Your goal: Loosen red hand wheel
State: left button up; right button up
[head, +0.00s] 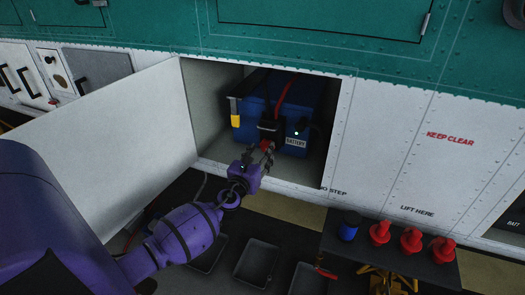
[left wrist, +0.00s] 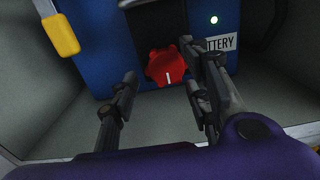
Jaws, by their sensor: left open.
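The red hand wheel (left wrist: 166,68) sits on the front of the blue battery (left wrist: 93,55) inside an open bay. In the head view the wheel (head: 266,146) is partly hidden by my left gripper (head: 259,156). In the left wrist view my left gripper (left wrist: 158,82) is open, with one finger to the left of the wheel and the other at its right side. I cannot tell whether the right finger touches the wheel. My right gripper is not in view.
The white bay door (head: 110,135) stands open at the left. A dark table (head: 390,262) at the lower right bears a blue can (head: 349,226) and several red objects (head: 411,240). Grey trays (head: 257,263) lie below the bay. A yellow-ended lever (head: 235,120) is beside the battery.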

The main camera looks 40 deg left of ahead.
pick_arm(q)
jog(key=shift+x, duration=0.8)
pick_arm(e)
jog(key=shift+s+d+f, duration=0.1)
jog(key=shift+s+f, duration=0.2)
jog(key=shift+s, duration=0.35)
